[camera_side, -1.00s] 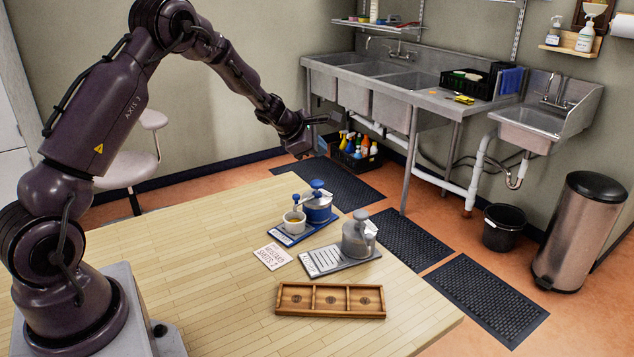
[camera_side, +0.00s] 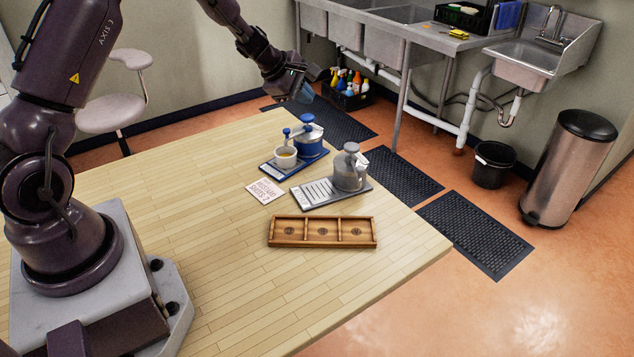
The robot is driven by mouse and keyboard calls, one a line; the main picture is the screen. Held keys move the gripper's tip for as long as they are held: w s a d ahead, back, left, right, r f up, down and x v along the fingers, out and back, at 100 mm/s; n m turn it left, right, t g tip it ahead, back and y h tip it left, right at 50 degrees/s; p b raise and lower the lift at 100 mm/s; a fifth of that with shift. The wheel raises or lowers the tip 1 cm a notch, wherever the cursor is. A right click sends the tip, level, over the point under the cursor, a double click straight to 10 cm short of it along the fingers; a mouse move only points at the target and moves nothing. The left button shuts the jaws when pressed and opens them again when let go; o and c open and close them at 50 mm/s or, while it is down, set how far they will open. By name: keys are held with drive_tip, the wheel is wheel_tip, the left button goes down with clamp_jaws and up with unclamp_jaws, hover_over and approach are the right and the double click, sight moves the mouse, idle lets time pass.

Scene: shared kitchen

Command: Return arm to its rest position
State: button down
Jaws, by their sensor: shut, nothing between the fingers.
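My gripper (camera_side: 306,86) is shut and empty. It hangs in the air past the far end of the wooden table (camera_side: 190,200), above and beyond the blue pot. My arm reaches up from its base at the left, and its upper part runs out of the top of the picture. A grey lidded pot (camera_side: 349,170) stands on a grey tray (camera_side: 314,193). My gripper touches none of these.
A wooden three-compartment box (camera_side: 322,246) and a printed card (camera_side: 265,191) lie on the table. Sinks, a black bucket (camera_side: 493,164) and a steel bin (camera_side: 568,170) stand beyond it. Dark floor mats (camera_side: 475,235) lie beside the table. The table's left and front areas are clear.

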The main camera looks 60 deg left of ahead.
drive_tip(key=s+d+r+m, duration=0.6)
drive_tip(key=s+m, duration=0.1)
drive_tip(key=s, duration=0.3)
drive_tip(key=s+d+r+m+g, duration=0.1)
drive_tip(key=s+d+r+m, duration=0.5)
drive_tip(key=s+d+m, duration=0.1)
drive_tip(key=s+d+r+m+g+y, duration=0.1)
drive_tip(key=s+d+r+m, duration=0.5)
drive_tip(key=s+m, duration=0.3)
drive_tip(key=shift+s+d, duration=0.5)
drive_tip(key=shift+s, duration=1.35)
